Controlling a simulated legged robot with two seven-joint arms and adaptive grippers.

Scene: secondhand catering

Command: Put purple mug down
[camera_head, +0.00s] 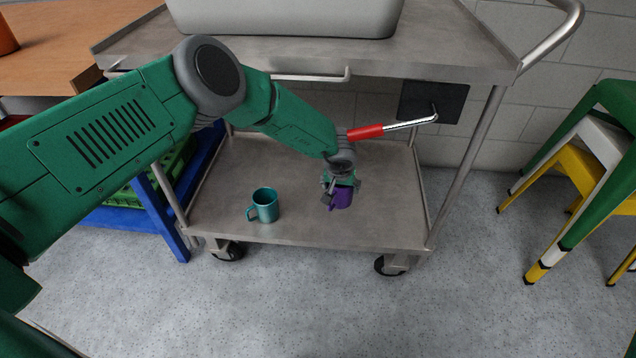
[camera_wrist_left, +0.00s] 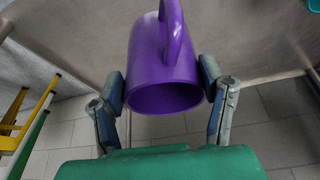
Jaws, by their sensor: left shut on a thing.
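I cannot tell whether the mug touches the shelf. In the left wrist view the mug (camera_wrist_left: 163,62) sits between the two fingers of the left gripper (camera_wrist_left: 165,92), its handle at the top and its open mouth facing the camera. The gripper is shut on the mug's sides. My right gripper is not in view.
A teal mug (camera_head: 264,205) stands on the lower shelf to the left. A grey tub (camera_head: 285,18) is on the cart's top shelf (camera_head: 440,55), above my arm. A red-handled bar (camera_head: 366,132) shows by the wrist. Stacked stools (camera_head: 590,165) stand at right.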

